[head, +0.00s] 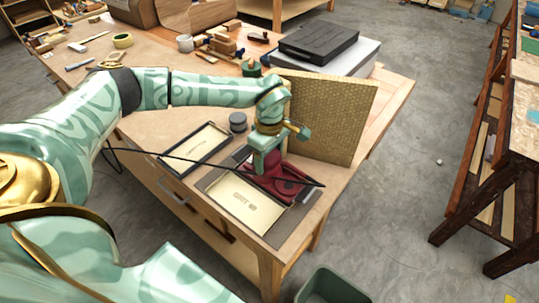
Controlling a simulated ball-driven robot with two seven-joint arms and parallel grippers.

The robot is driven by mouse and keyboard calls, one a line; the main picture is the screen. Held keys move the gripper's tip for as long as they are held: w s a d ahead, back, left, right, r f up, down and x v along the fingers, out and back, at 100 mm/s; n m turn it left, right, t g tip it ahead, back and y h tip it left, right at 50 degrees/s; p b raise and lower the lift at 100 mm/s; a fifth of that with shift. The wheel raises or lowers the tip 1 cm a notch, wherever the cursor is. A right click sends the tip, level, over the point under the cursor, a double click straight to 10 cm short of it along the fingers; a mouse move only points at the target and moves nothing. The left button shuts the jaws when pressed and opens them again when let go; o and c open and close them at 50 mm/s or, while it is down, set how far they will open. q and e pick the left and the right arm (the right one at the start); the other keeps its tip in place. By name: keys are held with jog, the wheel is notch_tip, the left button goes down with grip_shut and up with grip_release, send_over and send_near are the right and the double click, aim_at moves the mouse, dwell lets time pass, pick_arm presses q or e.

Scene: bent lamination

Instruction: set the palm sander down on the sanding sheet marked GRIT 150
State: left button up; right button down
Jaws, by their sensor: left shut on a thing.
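My left gripper (265,162) points down and is shut on the dark red palm sander (280,182). The sander is at the right of the near sanding sheet (238,203), partly over its right end; I cannot tell if it touches anything. The near sheet is cream in a dark frame, with GRIT lettering whose number I cannot read surely. Another framed sheet (193,143) lies further left, its marking too small to read. The sander and gripper hide what lies beneath them. My right gripper is out of view.
A tan textured panel (335,118) stands upright just behind the sander. A black cord (190,159) crosses the sheets. Dark round pieces (238,122) stand near the left sheet. A black case (318,43) lies at the back of the workbench (384,110). A green bin (332,287) stands below.

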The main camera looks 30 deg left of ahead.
pick_arm(q)
jog(key=o, duration=1.4)
jog(key=shift+c, duration=0.2)
jog(key=shift+o, duration=1.2)
jog(key=shift+f, duration=0.1)
notch_tip(320, 180, up, 7)
jog(key=p, duration=0.6)
jog(key=shift+p, duration=0.35)
jog(key=shift+s, duration=0.1)
